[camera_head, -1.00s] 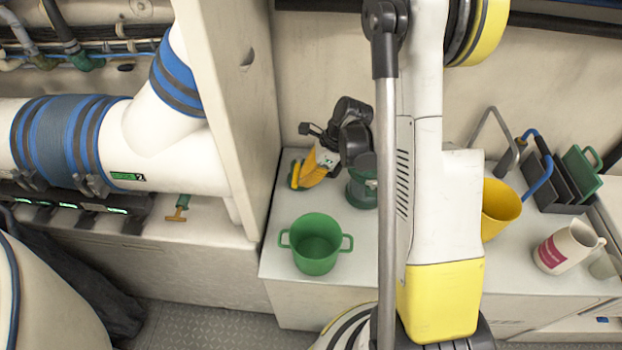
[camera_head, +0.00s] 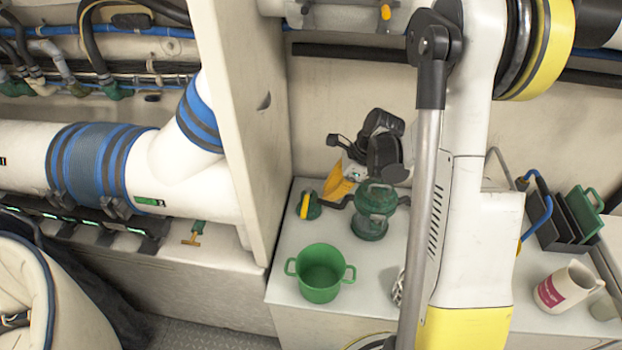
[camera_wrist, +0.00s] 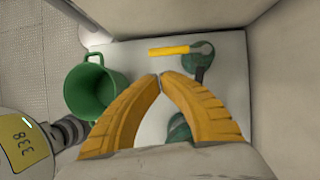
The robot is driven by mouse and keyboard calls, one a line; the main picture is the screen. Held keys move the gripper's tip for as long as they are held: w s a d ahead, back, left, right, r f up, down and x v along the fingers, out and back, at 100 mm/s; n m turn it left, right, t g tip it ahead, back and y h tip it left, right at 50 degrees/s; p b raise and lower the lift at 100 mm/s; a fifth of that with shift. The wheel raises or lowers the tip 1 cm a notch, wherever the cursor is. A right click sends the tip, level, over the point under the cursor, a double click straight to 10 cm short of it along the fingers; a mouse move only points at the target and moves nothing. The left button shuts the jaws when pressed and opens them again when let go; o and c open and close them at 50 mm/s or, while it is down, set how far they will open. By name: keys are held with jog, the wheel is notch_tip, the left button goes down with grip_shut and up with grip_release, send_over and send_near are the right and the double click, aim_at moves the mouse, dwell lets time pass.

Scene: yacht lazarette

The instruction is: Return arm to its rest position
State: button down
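My gripper (camera_head: 342,183) is on the end of my arm, above the back of the white counter. Its yellow fingers meet at the tips in the wrist view (camera_wrist: 160,77), with nothing seen between the tips. In the head view its far part is hidden behind the dark wrist parts. A green pot with two handles (camera_head: 320,274) stands upright on the counter, in front of my gripper; it also shows in the wrist view (camera_wrist: 95,88). My arm crosses the right half of the head view.
A green lantern (camera_head: 371,212) and a green item with a yellow bar (camera_head: 309,207) stand near my gripper. A tall panel (camera_head: 243,120) and a white pipe (camera_head: 190,188) are on the left.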

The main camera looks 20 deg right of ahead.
jog(key=s+a+r+n+t+h, duration=0.1)
jog(key=s+a+r+n, duration=0.2)
jog(key=s+r+n, duration=0.2)
jog(key=s+a+r+n+t+h, duration=0.2)
jog(key=s+a+r+n, duration=0.2)
jog(key=r+n, duration=0.3)
jog(key=s+a+r+n+t+h+b, duration=0.1)
jog(key=s+a+r+n, duration=0.3)
jog(key=n, duration=0.7)
jog(key=shift+s+a+r+n+t+h, duration=0.2)
jog(key=shift+s+r+n+t+h, duration=0.15)
jog(key=shift+s+r, duration=0.9)
jog(key=shift+w+r, duration=0.1)
